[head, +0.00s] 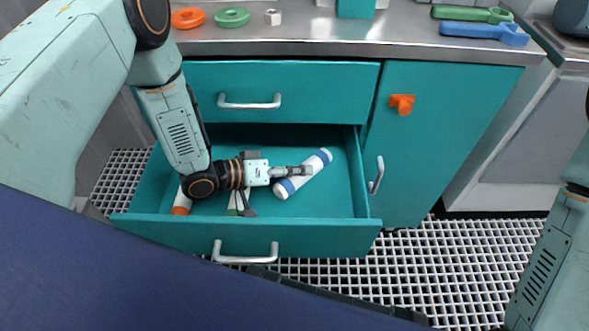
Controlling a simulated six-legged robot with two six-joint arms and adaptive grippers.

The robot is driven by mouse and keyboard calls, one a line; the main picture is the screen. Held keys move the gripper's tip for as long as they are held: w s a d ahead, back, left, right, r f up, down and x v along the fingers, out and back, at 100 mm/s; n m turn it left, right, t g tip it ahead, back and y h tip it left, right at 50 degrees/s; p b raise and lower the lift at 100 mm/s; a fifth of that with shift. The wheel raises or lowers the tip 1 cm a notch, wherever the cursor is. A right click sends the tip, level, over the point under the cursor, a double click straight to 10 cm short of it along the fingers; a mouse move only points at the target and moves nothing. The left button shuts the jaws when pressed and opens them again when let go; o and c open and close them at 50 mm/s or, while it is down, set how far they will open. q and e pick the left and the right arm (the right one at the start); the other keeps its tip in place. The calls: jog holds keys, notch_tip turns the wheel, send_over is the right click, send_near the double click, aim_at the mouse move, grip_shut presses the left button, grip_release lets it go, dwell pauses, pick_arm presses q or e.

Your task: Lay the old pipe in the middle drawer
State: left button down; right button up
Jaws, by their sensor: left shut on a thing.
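A white pipe with blue bands near its ends (316,167) is tilted in the picture, inside the outline of the open teal drawer (345,205). My left gripper (299,171) reaches over the drawer from the left, and its fingers are shut on the pipe around its middle. The gripper hides part of the pipe. I cannot tell whether the pipe touches the drawer floor. The drawer is pulled out below a closed upper drawer (320,85). My right gripper is out of view; only part of my right arm shows at the right edge.
Left in the drawer lie an orange-ended white piece (181,206) and a partly hidden white and green piece (233,203). A closed cupboard door (440,140) with an orange knob stands right. The counter above holds rings and green and blue wrenches (483,31). The drawer's right side is clear.

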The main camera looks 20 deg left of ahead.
pick_arm(q)
jog(key=shift+d+f, duration=0.1)
jog(key=shift+f, duration=0.1)
jog(key=shift+f+b, duration=0.4)
jog(key=shift+f, duration=0.05)
jog(key=c, duration=0.8)
grip_release()
jog(key=shift+c, duration=0.2)
jog(key=shift+r, duration=0.1)
